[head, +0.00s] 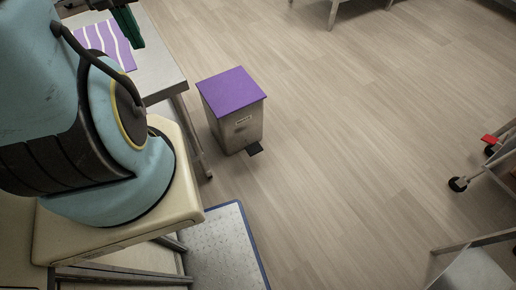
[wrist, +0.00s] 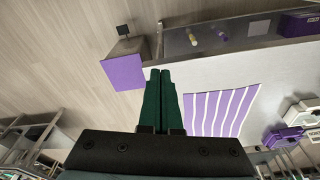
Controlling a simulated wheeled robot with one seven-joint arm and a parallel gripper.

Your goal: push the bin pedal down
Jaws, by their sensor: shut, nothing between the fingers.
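The bin (head: 236,125) is a metal box with a purple lid (head: 231,91), standing on the floor beside the table's leg. Its lid looks closed. The black pedal (head: 254,149) sticks out low at the bin's front, close to the floor. In the wrist view the bin (wrist: 125,47) shows beyond my fingertips, with its purple lid (wrist: 123,73) and the pedal (wrist: 123,30). My gripper (wrist: 161,72) has green fingers that are shut and empty. It is high above the floor, apart from the bin. In the head view only part of its green fingers shows at the top left.
A metal table (head: 158,68) with a purple-and-white striped mat (head: 108,42) stands left of the bin. A blue-edged grey floor mat (head: 222,250) lies nearer. A cart wheel (head: 457,184) is at the right. The floor in front of and right of the bin is clear.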

